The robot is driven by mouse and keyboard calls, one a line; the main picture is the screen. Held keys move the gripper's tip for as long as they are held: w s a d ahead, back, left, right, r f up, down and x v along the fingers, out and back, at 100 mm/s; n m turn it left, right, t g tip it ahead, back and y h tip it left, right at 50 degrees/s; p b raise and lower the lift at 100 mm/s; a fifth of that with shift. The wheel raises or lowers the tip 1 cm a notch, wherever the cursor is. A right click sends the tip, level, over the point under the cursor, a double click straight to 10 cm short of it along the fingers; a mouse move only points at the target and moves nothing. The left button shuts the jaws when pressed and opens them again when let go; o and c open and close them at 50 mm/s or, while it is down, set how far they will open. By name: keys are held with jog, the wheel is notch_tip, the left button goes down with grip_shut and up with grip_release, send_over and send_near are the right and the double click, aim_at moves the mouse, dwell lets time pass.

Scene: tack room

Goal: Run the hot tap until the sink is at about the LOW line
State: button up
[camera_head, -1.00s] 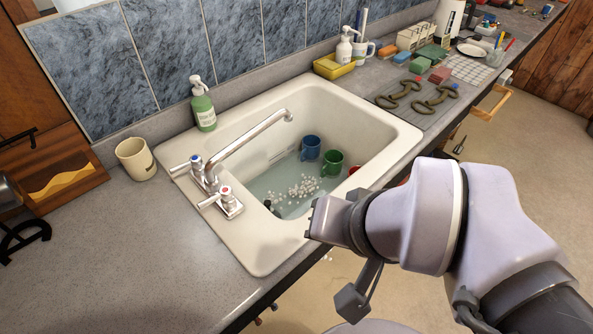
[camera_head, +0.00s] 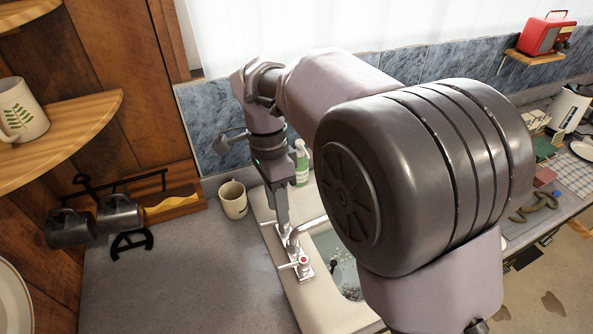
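The white sink (camera_head: 312,306) is set in the grey counter, and my arm hides much of its basin. Some water (camera_head: 331,243) with white bits shows in the basin; I cannot make out a LOW line. The chrome tap (camera_head: 294,240) stands on the sink's left rim. Its red-marked hot handle (camera_head: 303,263) is the nearer one; the other handle is mostly hidden behind my gripper. My gripper (camera_head: 282,226) points down just above the tap's far side, beyond the hot handle. Whether it touches the tap is unclear. Its fingers overlap from this angle.
A green soap bottle (camera_head: 302,165) stands behind my gripper. A cream cup (camera_head: 233,200) stands left of the sink. Dark mugs (camera_head: 119,214) and a wooden shelf (camera_head: 75,130) are at the left. The counter (camera_head: 190,280) left of the sink is mostly clear.

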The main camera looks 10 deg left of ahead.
aim_at(292, 265)
jog(key=s+f+b, duration=0.1)
jog(key=f, duration=0.4)
jog(key=s+d+f+b, duration=0.1)
jog(key=f+b, duration=0.1)
jog(key=f, duration=0.4)
jog(key=s+f+b, duration=0.1)
jog(key=f+b, duration=0.1)
jog(key=f, duration=0.4)
jog(key=shift+d+f, duration=0.25)
jog(key=shift+d, duration=0.1)
grip_shut()
